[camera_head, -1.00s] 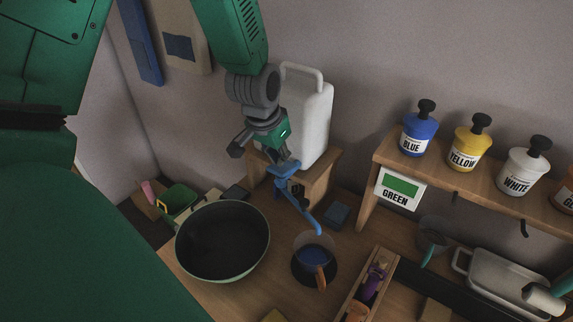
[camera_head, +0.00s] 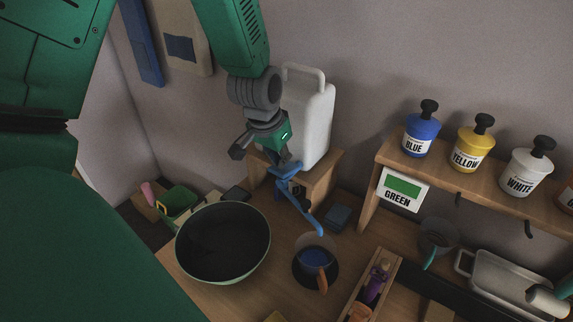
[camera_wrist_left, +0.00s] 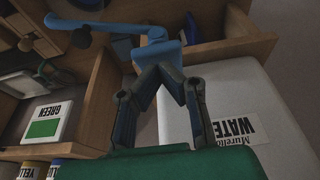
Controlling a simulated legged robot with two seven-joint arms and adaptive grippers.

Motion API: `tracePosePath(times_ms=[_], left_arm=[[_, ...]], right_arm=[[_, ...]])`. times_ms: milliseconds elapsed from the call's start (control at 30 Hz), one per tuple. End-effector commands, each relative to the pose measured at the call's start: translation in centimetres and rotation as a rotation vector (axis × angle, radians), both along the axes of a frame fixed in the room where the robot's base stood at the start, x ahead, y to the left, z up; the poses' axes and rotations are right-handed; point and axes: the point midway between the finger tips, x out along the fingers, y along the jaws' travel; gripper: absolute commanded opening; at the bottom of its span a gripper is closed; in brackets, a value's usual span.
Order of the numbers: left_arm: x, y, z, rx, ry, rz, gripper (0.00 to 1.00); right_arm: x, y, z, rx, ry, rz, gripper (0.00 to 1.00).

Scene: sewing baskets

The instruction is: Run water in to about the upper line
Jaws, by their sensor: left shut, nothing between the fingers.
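A white water canister (camera_head: 318,125) stands on a wooden stand against the wall; its WATER label shows in the left wrist view (camera_wrist_left: 232,128). A blue tap with a long spout (camera_head: 305,208) comes from its front and slopes down over a clear jug (camera_head: 314,257) with an orange-brown handle. The jug bottom looks blue; its lines and the liquid level are too small to read. My left gripper (camera_head: 284,167) is shut and empty, its tips at the blue tap piece; in the left wrist view its fingertips (camera_wrist_left: 172,75) meet just by the blue block (camera_wrist_left: 158,52). Contact is unclear. My right gripper is out of view.
A large dark bowl (camera_head: 222,243) stands left of the jug. A wooden tray (camera_head: 349,305) with small items lies to its right. A shelf (camera_head: 455,182) with blue, yellow and white bottles and a GREEN card (camera_head: 402,188) is at right. A metal tray (camera_head: 510,280) stands below.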

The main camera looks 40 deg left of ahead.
Motion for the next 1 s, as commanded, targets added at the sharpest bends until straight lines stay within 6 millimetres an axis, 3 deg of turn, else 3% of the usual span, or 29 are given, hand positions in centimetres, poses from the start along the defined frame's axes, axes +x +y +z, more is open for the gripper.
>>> tracePosePath(times_ms=[467, 1000], left_arm=[[0.0, 0.0, -0.1, 0.000, 0.000, 0.000, 0.00], [-0.7, -0.1, -2.2, 0.000, 0.001, 0.000, 0.00]], right_arm=[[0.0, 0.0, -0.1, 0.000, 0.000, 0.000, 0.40], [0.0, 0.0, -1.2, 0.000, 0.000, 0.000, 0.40]])
